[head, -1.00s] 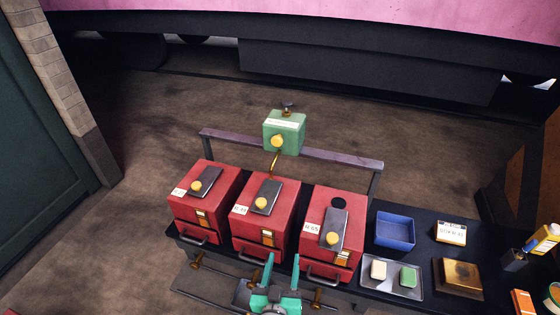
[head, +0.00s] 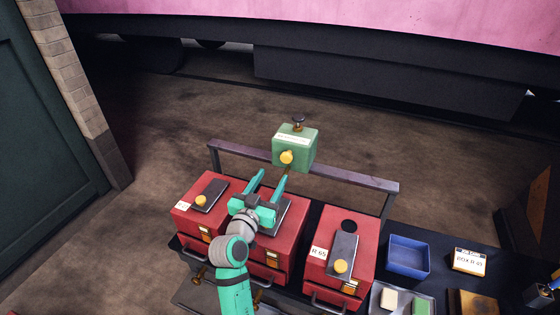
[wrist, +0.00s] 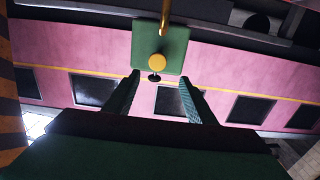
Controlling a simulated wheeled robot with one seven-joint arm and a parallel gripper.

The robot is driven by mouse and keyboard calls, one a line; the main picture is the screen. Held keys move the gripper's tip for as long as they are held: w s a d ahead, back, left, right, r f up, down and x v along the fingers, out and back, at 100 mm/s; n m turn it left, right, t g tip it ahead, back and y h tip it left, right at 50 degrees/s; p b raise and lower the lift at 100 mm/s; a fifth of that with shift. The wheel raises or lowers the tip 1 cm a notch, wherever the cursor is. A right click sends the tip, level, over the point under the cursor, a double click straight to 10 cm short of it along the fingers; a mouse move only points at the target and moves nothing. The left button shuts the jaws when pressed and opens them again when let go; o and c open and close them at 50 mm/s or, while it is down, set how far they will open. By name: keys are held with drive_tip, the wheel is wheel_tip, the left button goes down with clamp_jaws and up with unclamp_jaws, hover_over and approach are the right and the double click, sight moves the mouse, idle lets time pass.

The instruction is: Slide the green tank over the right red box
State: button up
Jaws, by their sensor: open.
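The green tank (head: 296,147) sits on the purple-grey rail (head: 350,177) behind the boxes, above the gap between the middle and right boxes. It has a yellow knob on its front and a dark valve on top. The wrist view shows the tank (wrist: 173,48) ahead, beyond my fingertips. My gripper (head: 269,180) is open and empty, above the middle red box (head: 285,245), just short of the tank and to its lower left. The fingers (wrist: 160,85) appear apart from the tank's knob. The right red box (head: 320,262) has a dark round hole and a dark plate on its lid.
The left red box (head: 185,217) stands beside the middle one. A blue tray (head: 408,256), a white card (head: 468,261) and a brass-coloured box (head: 472,302) lie on the dark bench to the right. The floor behind the rail is clear.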

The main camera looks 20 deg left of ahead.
sight(285, 158)
drive_tip(key=w, duration=0.5)
drive_tip(key=w+d, duration=0.1)
drive_tip(key=w, duration=0.2)
drive_tip(key=shift+w, duration=0.7)
